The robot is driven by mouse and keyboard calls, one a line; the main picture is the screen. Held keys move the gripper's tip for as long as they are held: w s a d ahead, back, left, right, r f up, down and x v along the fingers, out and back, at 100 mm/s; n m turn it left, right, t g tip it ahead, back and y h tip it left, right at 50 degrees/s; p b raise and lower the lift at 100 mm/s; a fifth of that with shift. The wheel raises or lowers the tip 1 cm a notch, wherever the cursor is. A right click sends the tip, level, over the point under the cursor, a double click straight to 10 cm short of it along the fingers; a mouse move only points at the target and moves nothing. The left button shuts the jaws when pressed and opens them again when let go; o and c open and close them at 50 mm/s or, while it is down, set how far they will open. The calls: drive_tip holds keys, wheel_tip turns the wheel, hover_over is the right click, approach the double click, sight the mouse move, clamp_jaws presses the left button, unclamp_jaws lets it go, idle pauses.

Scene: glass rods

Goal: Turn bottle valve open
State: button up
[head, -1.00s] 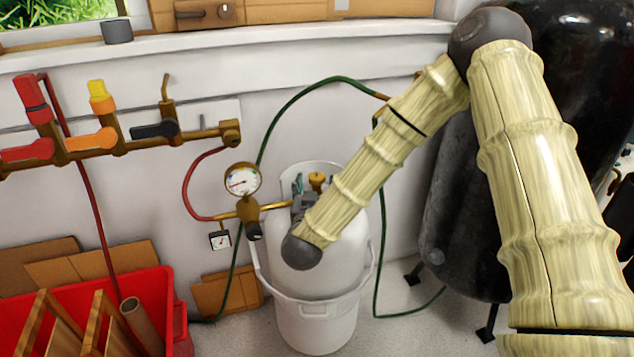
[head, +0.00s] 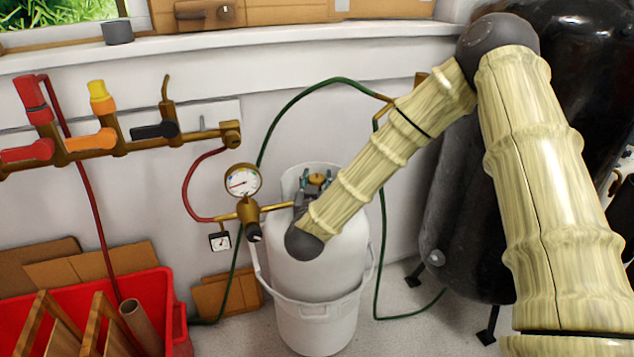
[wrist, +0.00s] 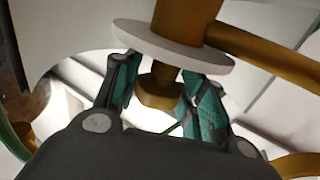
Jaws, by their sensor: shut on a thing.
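The white gas bottle (head: 318,268) stands upright in a white bucket-like holder (head: 315,312) on the floor. Its brass valve knob (head: 316,179) shows at the top, behind the end of my arm. My gripper (head: 316,183) has one teal finger on each side of the knob. In the wrist view my gripper (wrist: 162,72) is shut on the brass valve (wrist: 164,78), with a finger on either side of its stem. A pale round disc (wrist: 173,47) crosses in front of the fingertips. The exact contact of the finger pads is partly hidden.
A pressure gauge (head: 243,181) and brass regulator (head: 248,212) sit left of the bottle. A green hose (head: 290,102) arcs behind. A red crate (head: 172,315) stands at lower left, a large black tank (head: 455,215) at right. A manifold (head: 120,140) with coloured handles is on the wall.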

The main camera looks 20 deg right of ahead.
drive_tip(key=shift+r+n+y, duration=0.1)
drive_tip(key=shift+n+y, duration=0.2)
drive_tip(key=shift+y, duration=0.2)
drive_tip(key=n+t+y+p, duration=0.1)
drive_tip(key=y, duration=0.1)
drive_tip(key=shift+n+y+p, duration=0.3)
drive_tip(key=shift+n+p, duration=0.1)
drive_tip(key=n+y, duration=0.3)
drive_tip(key=y, duration=0.2)
drive_tip(key=n+y+p, duration=0.1)
drive_tip(key=n+y, duration=0.2)
drive_tip(key=y, duration=0.2)
drive_tip(key=shift+d, duration=0.1)
drive_tip(key=shift+n+g, duration=0.3)
drive_tip(key=o, duration=1)
drive_tip(key=shift+o, duration=0.2)
drive_tip(key=shift+s, duration=0.1)
